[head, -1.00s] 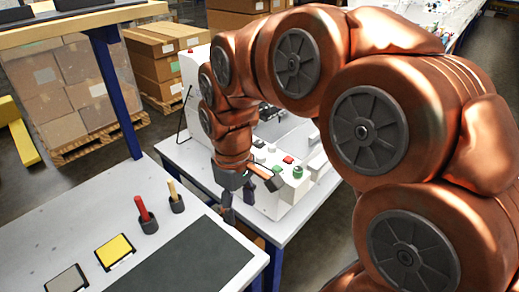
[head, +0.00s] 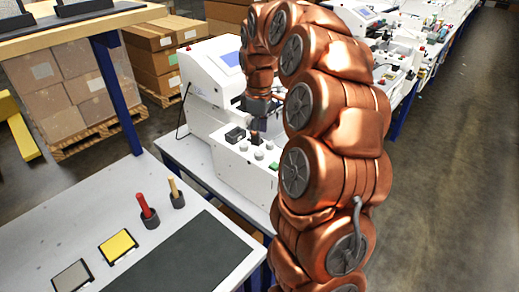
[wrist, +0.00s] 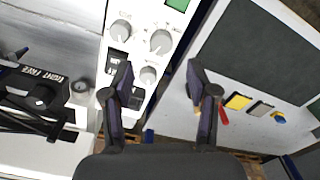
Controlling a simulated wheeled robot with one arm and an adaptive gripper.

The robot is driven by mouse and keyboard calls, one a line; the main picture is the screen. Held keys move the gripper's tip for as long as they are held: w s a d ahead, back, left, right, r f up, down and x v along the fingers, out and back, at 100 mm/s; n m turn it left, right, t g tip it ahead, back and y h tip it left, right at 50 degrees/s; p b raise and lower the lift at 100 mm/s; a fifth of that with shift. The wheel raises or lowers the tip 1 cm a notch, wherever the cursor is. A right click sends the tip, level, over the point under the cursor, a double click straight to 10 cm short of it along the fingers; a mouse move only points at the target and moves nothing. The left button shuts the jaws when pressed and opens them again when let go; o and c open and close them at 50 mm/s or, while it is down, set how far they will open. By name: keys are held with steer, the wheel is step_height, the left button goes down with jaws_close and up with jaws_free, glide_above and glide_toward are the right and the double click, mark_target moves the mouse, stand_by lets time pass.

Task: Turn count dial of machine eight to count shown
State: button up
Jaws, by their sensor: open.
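The white machine (head: 205,80) stands on a bench, with a blue screen and a sloped front panel of grey dials.
Dark switches (wrist: 116,60) and a green part (wrist: 178,4) are on the panel. A black mechanism (wrist: 40,95) lies left. The near table (head: 60,215) holds a yellow pad (head: 117,246), red-handled tool (head: 145,208) and dark mat (head: 190,260). Floor at right is clear.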

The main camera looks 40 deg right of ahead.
mark_target(259, 153)
steer(key=shift+a+f+p, duration=0.1)
steer(key=shift+f+p, duration=0.95)
steer(key=shift+f, duration=2.5)
steer(key=shift+c, duration=0.2)
